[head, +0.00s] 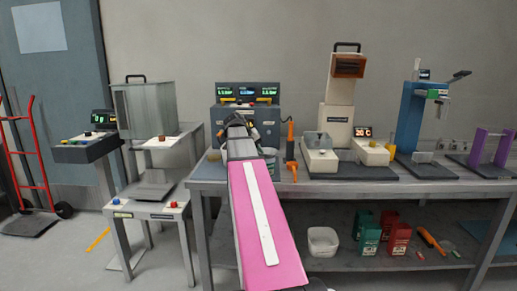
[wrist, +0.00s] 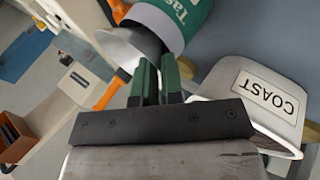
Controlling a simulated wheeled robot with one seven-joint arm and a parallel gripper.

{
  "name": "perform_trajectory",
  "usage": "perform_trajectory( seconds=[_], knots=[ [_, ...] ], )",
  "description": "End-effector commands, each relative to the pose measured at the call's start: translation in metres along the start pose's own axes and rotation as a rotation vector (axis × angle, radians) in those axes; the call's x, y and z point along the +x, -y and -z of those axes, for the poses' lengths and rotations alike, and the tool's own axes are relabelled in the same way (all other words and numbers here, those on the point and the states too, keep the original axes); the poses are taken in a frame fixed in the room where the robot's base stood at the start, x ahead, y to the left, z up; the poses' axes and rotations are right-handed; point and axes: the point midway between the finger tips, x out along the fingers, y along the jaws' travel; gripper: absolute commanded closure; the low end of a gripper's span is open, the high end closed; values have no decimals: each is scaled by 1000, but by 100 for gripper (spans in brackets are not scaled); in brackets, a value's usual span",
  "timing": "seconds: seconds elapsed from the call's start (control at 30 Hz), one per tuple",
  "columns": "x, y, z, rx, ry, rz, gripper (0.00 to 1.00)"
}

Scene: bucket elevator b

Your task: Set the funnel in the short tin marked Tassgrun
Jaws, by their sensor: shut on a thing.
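In the wrist view, my gripper (wrist: 158,66) has its green fingers close together, shut on the pale grey-white funnel (wrist: 122,48). The funnel's wide mouth shows beside and beyond the fingertips. A green tin with a white band (wrist: 183,12), lettered "Tas…", lies right beyond the funnel at the top edge; the rest of its label is cut off. The funnel overlaps the tin in the picture; I cannot tell whether they touch or whether the spout is inside. In the head view my own arm hides the funnel and most of this spot.
A white container marked COAST (wrist: 268,95) stands close to the right of my fingers. On the bench (head: 330,190) stand a dark display unit (head: 248,92), an orange-handled tool (head: 291,140) and a cream machine (head: 340,100). Green and red tins (head: 400,238) and a white tub (head: 322,241) sit on the lower shelf.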

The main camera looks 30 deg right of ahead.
Motion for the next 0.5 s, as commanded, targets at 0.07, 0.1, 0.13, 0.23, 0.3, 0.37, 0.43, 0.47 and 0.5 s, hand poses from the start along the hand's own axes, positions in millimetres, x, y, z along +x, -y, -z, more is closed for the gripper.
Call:
perform_trajectory(
  seconds=[0.07,0.1,0.13,0.23,0.3,0.37,0.43,0.47,0.5],
  knots=[
    [2,2,-1,0,0,0,100],
    [3,2,-1,0,0,0,100],
    [4,3,-1,0,0,0,100],
    [5,4,-1,0,0,1,100],
    [5,4,-2,0,1,2,100],
    [6,4,-2,0,1,3,100],
    [6,5,-2,0,2,4,100],
    [6,5,-2,0,2,5,100],
    [6,5,-2,0,2,5,89]
  ],
)
